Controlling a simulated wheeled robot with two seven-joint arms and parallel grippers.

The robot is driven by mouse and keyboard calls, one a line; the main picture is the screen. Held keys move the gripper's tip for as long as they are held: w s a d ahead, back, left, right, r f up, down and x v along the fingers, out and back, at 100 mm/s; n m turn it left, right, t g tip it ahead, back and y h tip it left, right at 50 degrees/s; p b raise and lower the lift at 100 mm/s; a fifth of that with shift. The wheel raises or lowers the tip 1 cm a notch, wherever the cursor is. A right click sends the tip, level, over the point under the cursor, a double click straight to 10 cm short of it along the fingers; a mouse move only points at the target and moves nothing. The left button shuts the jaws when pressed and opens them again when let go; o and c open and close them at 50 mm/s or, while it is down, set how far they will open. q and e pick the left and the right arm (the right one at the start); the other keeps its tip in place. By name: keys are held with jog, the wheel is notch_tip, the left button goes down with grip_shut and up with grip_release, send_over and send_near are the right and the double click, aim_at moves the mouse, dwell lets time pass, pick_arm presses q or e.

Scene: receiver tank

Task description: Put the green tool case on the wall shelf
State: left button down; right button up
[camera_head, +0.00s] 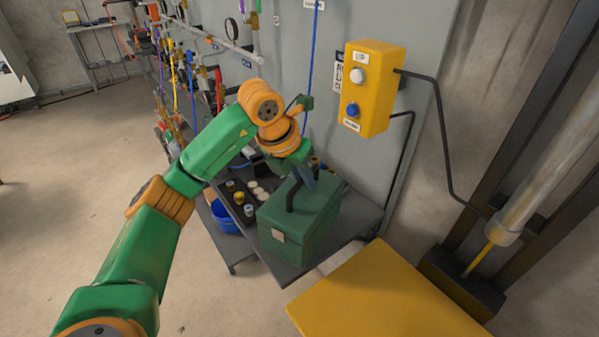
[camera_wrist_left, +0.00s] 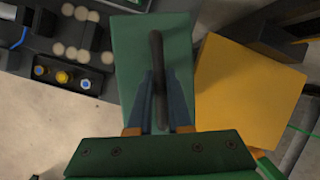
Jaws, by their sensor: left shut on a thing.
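The green tool case (camera_head: 300,222) stands upright on the right end of a dark shelf (camera_head: 345,232) fixed at the grey wall panel. It has a dark handle on top and a light latch on its front. My left gripper (camera_head: 306,180) reaches down to the handle from above. In the left wrist view the fingers (camera_wrist_left: 160,103) are shut on the dark handle, with the green case lid (camera_wrist_left: 127,62) below. The case's underside is hidden, so I cannot tell whether it touches the shelf. My right gripper is not in view.
A yellow platform (camera_head: 385,296) lies just right of the case. A yellow UP button box (camera_head: 370,88) hangs on the wall above, with cables. Small caps and round discs (camera_head: 257,188) lie left of the case. A blue bucket (camera_head: 222,215) is at the shelf's left. Pipes and valves line the wall.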

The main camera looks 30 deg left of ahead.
aim_at(305, 191)
pick_arm(q)
jog(key=shift+w+a+f, duration=0.1)
jog(key=shift+w+f, duration=0.25)
jog(key=shift+w, duration=0.1)
notch_tip(305, 191, down, 4)
jog(key=shift+w+r, duration=0.15)
jog(key=shift+r, duration=0.1)
jog(key=c, duration=0.8)
grip_release()
jog(key=shift+c, duration=0.2)
jog(key=shift+s, duration=0.25)
jog(key=v, duration=1.2)
